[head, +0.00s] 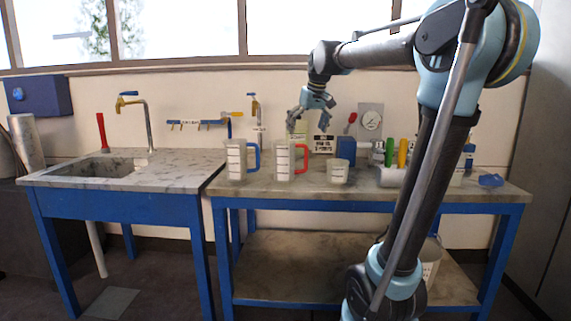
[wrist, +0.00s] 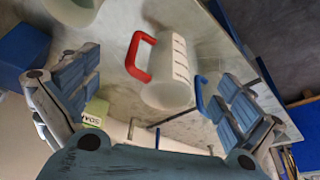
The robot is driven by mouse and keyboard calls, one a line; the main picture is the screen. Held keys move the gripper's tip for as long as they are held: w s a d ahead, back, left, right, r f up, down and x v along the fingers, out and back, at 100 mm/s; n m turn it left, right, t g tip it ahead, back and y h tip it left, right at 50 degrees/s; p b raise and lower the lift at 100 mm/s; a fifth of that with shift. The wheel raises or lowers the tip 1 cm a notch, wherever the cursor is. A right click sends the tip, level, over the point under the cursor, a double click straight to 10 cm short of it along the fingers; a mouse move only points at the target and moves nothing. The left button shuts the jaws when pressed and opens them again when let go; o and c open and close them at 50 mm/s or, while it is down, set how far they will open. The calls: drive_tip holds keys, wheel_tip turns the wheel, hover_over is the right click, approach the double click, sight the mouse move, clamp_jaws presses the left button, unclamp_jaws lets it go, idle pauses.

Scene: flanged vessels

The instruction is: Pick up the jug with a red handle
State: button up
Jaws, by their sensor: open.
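The jug with a red handle (head: 284,161) stands upright on the workbench, a clear-white jug with dark marks and its handle on the right. In the wrist view the same jug (wrist: 172,75) lies between my finger lines, its red handle (wrist: 138,57) toward the left. My gripper (head: 297,121) is open and empty, above and slightly behind the jug, not touching it. A similar jug with a blue handle (head: 236,160) stands to its left; in the wrist view its blue handle (wrist: 201,95) shows just right of the red-handled jug.
A small beaker (head: 338,171) and a blue box (head: 346,149) stand to the right on the workbench (head: 441,193). A sink counter (head: 140,178) is at the left.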

approach(286, 141)
drive_tip(key=s+d+r, duration=0.1)
drive_tip(key=n, duration=0.1)
drive_tip(key=shift+y, duration=0.3)
drive_tip(key=x, duration=1.1)
drive_tip(key=shift+w+a, duration=0.15)
drive_tip(key=shift+w, duration=0.1)
drive_tip(key=shift+s+x, duration=0.15)
drive_tip(key=shift+x, duration=1.3)
drive_tip(key=shift+s+x, duration=0.15)
drive_tip(key=shift+x, duration=1.3)
drive_tip(key=shift+a, duration=0.15)
drive_tip(key=c, duration=1.1)
